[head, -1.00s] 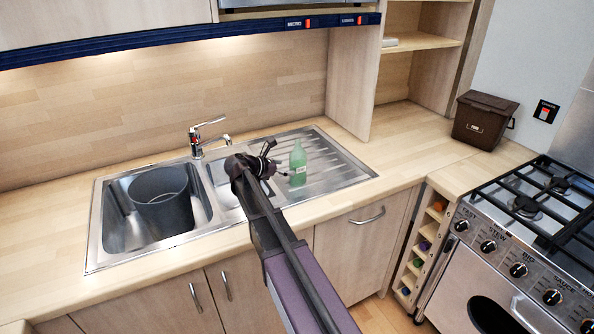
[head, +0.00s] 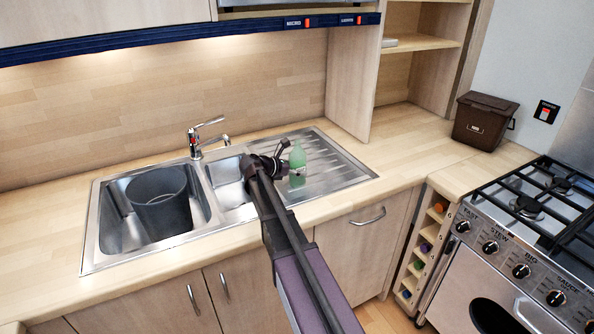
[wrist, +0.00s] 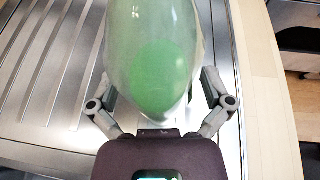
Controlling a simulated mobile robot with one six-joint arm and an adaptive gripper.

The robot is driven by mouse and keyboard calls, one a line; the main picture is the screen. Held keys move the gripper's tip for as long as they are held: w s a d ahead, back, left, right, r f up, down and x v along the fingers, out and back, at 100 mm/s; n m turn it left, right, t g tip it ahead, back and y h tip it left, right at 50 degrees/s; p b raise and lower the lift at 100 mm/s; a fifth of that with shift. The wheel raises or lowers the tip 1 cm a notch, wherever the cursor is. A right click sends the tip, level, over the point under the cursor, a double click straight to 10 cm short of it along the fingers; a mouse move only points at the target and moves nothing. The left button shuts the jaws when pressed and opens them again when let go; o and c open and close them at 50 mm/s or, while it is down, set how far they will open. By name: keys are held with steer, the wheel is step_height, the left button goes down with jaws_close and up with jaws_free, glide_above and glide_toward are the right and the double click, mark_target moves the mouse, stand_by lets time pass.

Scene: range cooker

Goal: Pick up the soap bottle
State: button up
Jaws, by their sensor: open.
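The soap bottle (head: 297,166) is green and translucent and stands upright on the ribbed steel drainer right of the sink bowls. In the wrist view the bottle (wrist: 155,55) fills the upper middle, very close to the camera. My gripper (head: 285,163) is at the bottle in the head view. In the wrist view my gripper (wrist: 160,100) is open, with one finger on each side of the bottle's lower part in the picture. The fingertips are partly hidden behind the bottle, and I cannot tell whether they touch it.
The steel sink (head: 107,245) holds a dark grey bin (head: 163,205) in its left bowl. A tap (head: 203,137) stands behind the bowls. A brown caddy (head: 484,120) sits on the right worktop, beside the range cooker (head: 530,250). Worktop between drainer and caddy is clear.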

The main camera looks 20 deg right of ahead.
mark_target(298, 157)
stand_by(0.5)
steer(key=c, duration=1.3)
steer(key=shift+r, duration=0.2)
step_height(298, 157, up, 4)
steer(key=p, duration=0.4)
steer(key=shift+f, duration=0.1)
steer(key=s, duration=0.5)
steer(key=s+a, duration=0.1)
steer(key=s, duration=0.4)
steer(key=s+p, duration=0.1)
steer(key=s, duration=0.5)
steer(key=shift+a+r, duration=0.15)
steer(key=shift+r, duration=0.25)
